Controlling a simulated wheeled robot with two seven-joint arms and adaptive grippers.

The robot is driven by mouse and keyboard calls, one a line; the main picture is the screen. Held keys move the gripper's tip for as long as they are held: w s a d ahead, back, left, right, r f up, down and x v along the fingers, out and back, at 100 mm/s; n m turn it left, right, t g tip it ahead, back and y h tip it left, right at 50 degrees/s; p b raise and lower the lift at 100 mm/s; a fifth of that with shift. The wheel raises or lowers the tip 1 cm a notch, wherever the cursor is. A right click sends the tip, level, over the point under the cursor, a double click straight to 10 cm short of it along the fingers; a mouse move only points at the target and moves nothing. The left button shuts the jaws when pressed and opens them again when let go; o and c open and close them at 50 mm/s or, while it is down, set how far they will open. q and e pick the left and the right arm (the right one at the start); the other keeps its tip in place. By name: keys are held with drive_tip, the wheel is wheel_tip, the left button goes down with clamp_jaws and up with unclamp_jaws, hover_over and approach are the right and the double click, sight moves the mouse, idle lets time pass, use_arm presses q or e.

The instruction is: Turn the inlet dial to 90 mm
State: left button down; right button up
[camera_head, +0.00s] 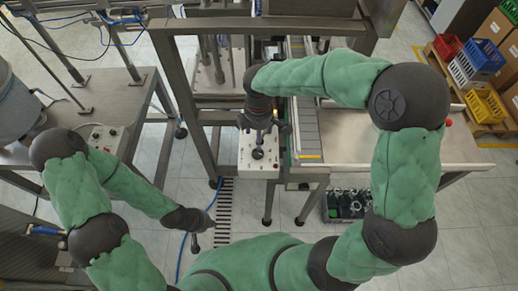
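A pale control box (245,166) with a dark round dial (258,153) on its face stands at the middle, below the machine frame. The dial's scale is too small to read. My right gripper (258,133) comes in from the right and hangs over the upper part of the box, close to the dial. Its fingers blend with the dark parts there, so I cannot tell their opening or whether they touch the dial. My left gripper (204,235) is low at the centre left, well apart from the box. Its two fingertips look spread, with nothing between them.
A steel table with another control panel (100,136) stands at the left. A conveyor (308,128) and a pale tabletop (440,150) lie right of the box. A crate of dark parts (346,205) sits on the floor. A blue hose (183,255) runs near my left gripper.

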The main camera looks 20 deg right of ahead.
sight(259, 153)
drive_tip(key=shift+n, duration=0.4)
wheel_tip(259, 153, down, 11)
drive_tip(key=shift+r+b, duration=0.1)
drive_tip(key=shift+b, duration=0.75)
drive_tip(key=c, duration=1.1)
